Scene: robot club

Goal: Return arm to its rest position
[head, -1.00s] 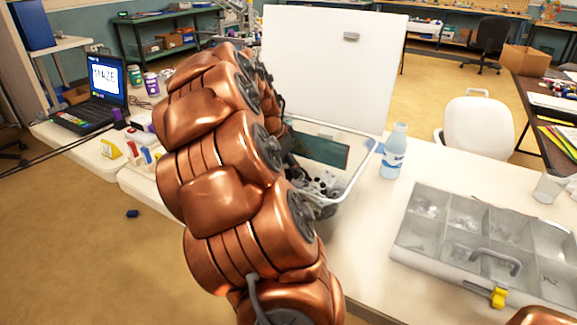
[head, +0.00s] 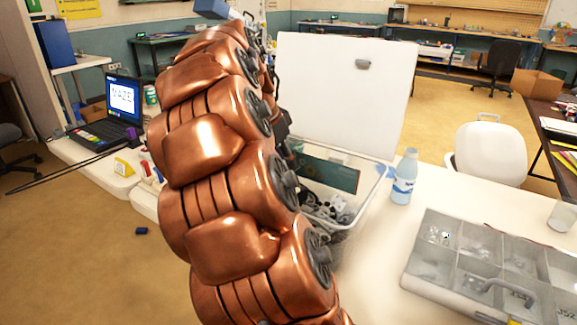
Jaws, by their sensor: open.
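My copper-coloured arm rises through the middle of the head view, bent in a curve, with its upper end near the top edge. A dark part of my gripper (head: 281,124) shows behind the arm's right side, above the clear bin (head: 352,222). Its fingertips are hidden by the arm, and I see nothing held. The bin stands on the white table (head: 378,262) and holds dark and grey parts.
A white board (head: 345,100) stands behind the bin. A water bottle (head: 404,178) and a clear-lidded parts case (head: 470,250) are to the right. A laptop (head: 108,112) and a yellow block (head: 124,167) are to the left. A small blue item (head: 141,231) lies on the floor.

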